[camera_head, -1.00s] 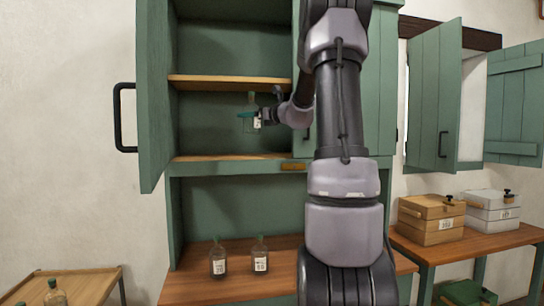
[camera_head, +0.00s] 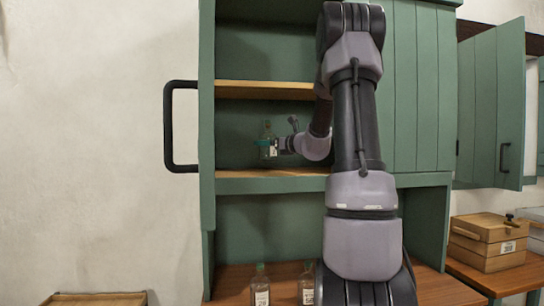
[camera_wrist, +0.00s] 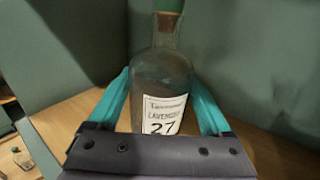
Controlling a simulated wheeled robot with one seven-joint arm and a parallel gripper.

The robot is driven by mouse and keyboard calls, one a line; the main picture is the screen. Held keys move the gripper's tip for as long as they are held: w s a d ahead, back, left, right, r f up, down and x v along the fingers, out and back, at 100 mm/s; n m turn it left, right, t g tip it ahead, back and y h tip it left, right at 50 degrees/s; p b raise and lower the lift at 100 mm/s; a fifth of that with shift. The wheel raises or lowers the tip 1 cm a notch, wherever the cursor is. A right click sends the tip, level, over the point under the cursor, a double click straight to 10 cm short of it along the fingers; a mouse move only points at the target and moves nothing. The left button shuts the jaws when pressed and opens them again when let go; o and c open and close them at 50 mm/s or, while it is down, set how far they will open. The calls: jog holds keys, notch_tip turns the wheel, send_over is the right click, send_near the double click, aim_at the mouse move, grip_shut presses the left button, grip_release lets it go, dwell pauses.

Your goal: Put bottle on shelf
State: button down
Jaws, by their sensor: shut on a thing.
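My gripper (camera_head: 274,147) is shut on a glass bottle (camera_head: 267,131) with a stopper and a white label. In the wrist view the bottle (camera_wrist: 163,72) stands upright between the teal fingers, its label reading lavender 27. The bottle is inside the open green cabinet, just above the lower shelf (camera_head: 262,183) and below the upper shelf (camera_head: 265,90). The fingers and wrist body hide its base in the wrist view, so I cannot tell if it touches the shelf.
The cabinet's left door (camera_head: 207,150) stands open with a black handle (camera_head: 168,127). Two more bottles (camera_head: 261,287) (camera_head: 306,284) stand on the wooden counter below. A wooden box (camera_head: 489,241) is at the right. The shelf beside the held bottle looks clear.

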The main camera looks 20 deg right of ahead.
aim_at(268, 153)
jog(key=shift+f, duration=1.8)
jog(key=shift+f, duration=0.15)
grip_release()
